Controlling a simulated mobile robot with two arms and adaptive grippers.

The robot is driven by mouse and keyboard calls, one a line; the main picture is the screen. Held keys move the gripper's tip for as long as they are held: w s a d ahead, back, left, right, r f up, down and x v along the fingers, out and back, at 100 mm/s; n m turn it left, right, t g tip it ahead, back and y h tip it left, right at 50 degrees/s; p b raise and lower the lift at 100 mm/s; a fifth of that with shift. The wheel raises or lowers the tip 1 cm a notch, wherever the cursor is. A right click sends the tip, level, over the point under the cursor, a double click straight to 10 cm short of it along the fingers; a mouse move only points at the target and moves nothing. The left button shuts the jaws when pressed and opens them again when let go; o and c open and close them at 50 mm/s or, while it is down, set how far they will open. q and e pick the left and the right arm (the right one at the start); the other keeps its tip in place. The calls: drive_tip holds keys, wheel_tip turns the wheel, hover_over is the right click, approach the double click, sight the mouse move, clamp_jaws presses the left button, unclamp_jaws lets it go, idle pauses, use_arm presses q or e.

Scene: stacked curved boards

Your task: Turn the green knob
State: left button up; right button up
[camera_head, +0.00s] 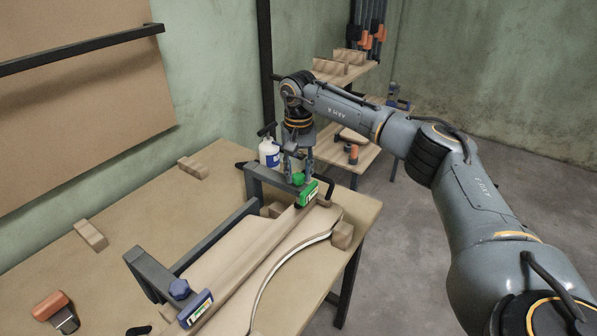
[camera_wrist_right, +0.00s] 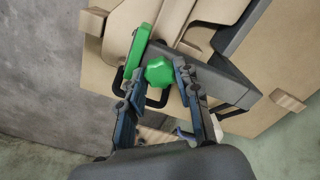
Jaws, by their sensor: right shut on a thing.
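The green knob (camera_head: 298,178) sits on top of the far end of the dark clamp frame, above a green label block (camera_head: 308,193). My right gripper (camera_head: 298,172) points down over it with a finger on each side. In the right wrist view the green knob (camera_wrist_right: 159,72) lies between the two fingertips of my right gripper (camera_wrist_right: 157,73), which is shut on it. The green block (camera_wrist_right: 138,54) shows just beyond. My left gripper is not in view.
The clamp frame (camera_head: 215,238) stands on a wooden table (camera_head: 140,222) beside stacked curved boards (camera_head: 262,262). A white bottle (camera_head: 268,153) stands close behind my right gripper. Small wood blocks (camera_head: 91,235) and an orange-handled tool (camera_head: 50,306) lie on the left.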

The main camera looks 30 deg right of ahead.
sight(299, 175)
drive_tip(key=shift+w+r+n, duration=0.1)
drive_tip(key=shift+r+n, duration=0.05)
drive_tip(key=shift+n, duration=0.75)
drive_tip(key=o, duration=1)
drive_tip(key=shift+o, duration=0.7)
wheel_tip(299, 175, up, 12)
